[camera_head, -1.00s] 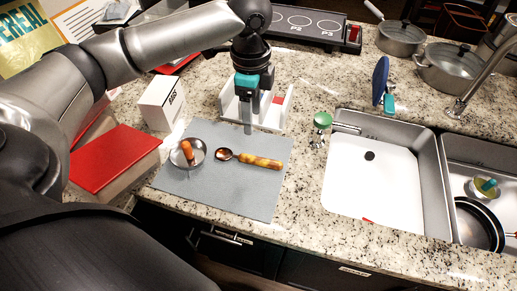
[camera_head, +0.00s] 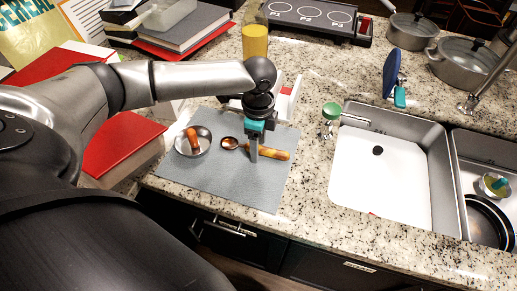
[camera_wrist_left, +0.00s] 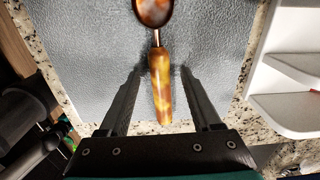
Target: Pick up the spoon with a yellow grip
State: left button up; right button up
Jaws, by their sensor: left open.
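The spoon (camera_head: 276,154) lies on the grey mat (camera_head: 222,185), its dark brown bowl to the left and its mottled yellow-brown grip to the right. My left gripper (camera_head: 254,157) points down at the grip and hides part of it. In the left wrist view the spoon's grip (camera_wrist_left: 161,85) runs between the two fingers of the open left gripper (camera_wrist_left: 160,72), with a gap on each side. The bowl lies beyond the fingertips. My right gripper is not in view.
A metal bowl (camera_head: 205,143) with an orange-brown item (camera_head: 193,138) stands left of the spoon. A white holder (camera_head: 289,98) is close behind my gripper. Red-covered books (camera_head: 122,143) lie at the left, and the sink (camera_head: 380,188) is to the right.

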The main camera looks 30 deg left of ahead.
pick_arm(q)
grip_shut()
dwell(0.6)
